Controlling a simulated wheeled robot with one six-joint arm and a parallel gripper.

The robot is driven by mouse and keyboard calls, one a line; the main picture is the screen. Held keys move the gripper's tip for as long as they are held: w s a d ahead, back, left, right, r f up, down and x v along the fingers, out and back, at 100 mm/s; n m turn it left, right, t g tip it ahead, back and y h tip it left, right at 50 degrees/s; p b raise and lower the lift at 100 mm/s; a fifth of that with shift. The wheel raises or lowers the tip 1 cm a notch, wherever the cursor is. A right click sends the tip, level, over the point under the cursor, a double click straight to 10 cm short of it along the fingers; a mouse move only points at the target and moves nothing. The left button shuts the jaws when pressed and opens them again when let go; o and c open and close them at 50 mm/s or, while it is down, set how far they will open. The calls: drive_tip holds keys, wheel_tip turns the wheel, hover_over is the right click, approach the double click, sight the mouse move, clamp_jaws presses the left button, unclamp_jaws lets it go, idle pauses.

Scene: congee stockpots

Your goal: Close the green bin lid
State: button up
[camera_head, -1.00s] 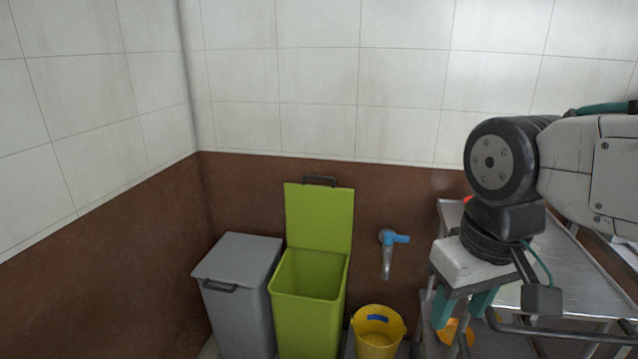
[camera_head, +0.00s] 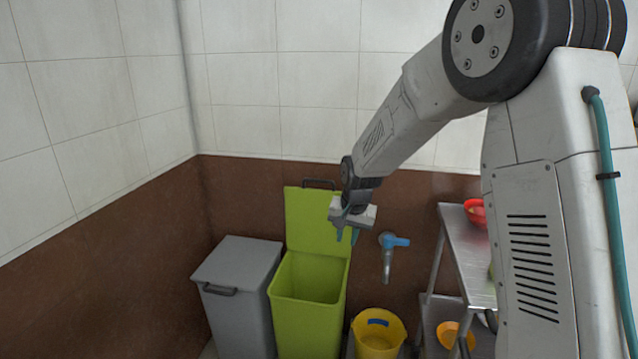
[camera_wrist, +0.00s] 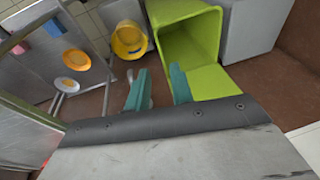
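The green bin (camera_head: 305,322) stands against the brown wall, with its mouth open. Its green lid (camera_head: 308,222) is raised upright at the back, with a dark handle (camera_head: 319,183) at its top edge. My gripper (camera_head: 347,237) is in front of the lid's right edge in the head view, pointing down with its teal fingers apart and nothing between them. In the wrist view my gripper (camera_wrist: 159,88) shows open, with the bin (camera_wrist: 185,12) beyond the fingertips and the lid (camera_wrist: 210,83) beside the right finger. I cannot tell whether the finger touches the lid.
A grey bin (camera_head: 238,290) with a closed lid stands left of the green bin. A yellow bucket (camera_head: 378,343) is at its right, below a blue-handled tap (camera_head: 392,240) on the wall. A metal rack (camera_head: 462,255) holding a red bowl (camera_head: 475,211) is farther right.

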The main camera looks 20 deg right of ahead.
drive_tip(key=w+f+m+t, duration=0.2)
drive_tip(key=w+f, duration=0.2)
drive_tip(key=w, duration=0.4)
drive_tip(key=w+f+m+t, duration=0.1)
drive_tip(key=w+f+m, duration=0.1)
drive_tip(key=w+f, duration=0.35)
drive_tip(key=m+t+h, duration=0.1)
drive_tip(key=m+t, duration=0.9)
approach(319, 182)
drive_tip(key=w, duration=0.3)
drive_tip(key=shift+w+d+f, duration=0.1)
drive_tip(key=shift+w+f, duration=0.2)
drive_tip(key=shift+w, duration=0.95)
drive_tip(key=shift+w+d+f, duration=0.1)
drive_tip(key=shift+w+f, duration=0.15)
drive_tip(key=shift+w, duration=1.05)
drive_tip(key=shift+w+d+f, duration=0.1)
drive_tip(key=shift+w+f, duration=0.2)
drive_tip(key=shift+w, duration=0.95)
clamp_jaws()
